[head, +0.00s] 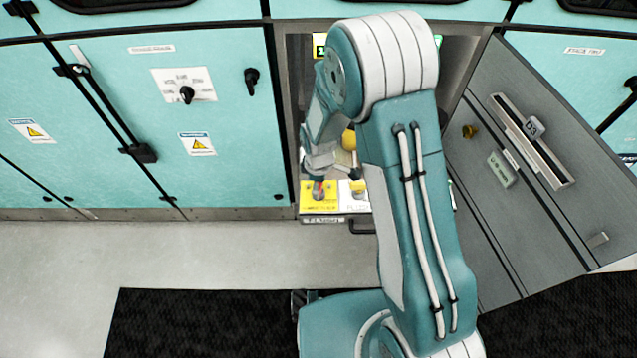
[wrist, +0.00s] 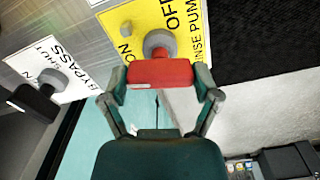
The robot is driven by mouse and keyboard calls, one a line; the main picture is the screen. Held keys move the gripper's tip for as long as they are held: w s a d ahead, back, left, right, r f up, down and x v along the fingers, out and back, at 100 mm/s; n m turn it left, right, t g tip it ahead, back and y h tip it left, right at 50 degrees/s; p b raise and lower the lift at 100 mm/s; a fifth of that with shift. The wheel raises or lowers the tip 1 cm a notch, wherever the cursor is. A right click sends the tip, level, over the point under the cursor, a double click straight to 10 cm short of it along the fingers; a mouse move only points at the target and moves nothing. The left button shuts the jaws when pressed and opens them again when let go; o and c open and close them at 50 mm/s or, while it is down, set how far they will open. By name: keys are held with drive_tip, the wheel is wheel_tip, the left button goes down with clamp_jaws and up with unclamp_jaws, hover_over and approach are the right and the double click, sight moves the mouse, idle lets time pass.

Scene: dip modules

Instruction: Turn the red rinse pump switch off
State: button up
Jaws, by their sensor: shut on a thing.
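The red rinse pump switch handle (wrist: 160,73) shows in the wrist view, in front of a round grey hub (wrist: 159,42) on a yellow plate (wrist: 185,38). The plate carries OFF, ON and partly cut-off pump lettering. My gripper (wrist: 161,84) is shut on the red handle, with one finger at each end of it. In the head view my gripper (head: 319,171) is at the yellow plate (head: 312,206) in the open cabinet, with a bit of the red handle (head: 318,188) showing below it. I cannot tell which label the handle points to.
A black switch (wrist: 38,102) with a white BYPASS plate (wrist: 52,65) lies left of the yellow plate in the wrist view. A yellow knob (head: 349,139) is close to my arm. The open cabinet door (head: 530,170) stands on the right. Pale floor (head: 200,255) lies clear in front.

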drive_tip(key=m, duration=1.1)
drive_tip(key=shift+m, duration=1.9)
drive_tip(key=o, duration=1)
drive_tip(key=shift+c, duration=0.2)
drive_tip(key=shift+a, duration=0.1)
wheel_tip(320, 180, up, 12)
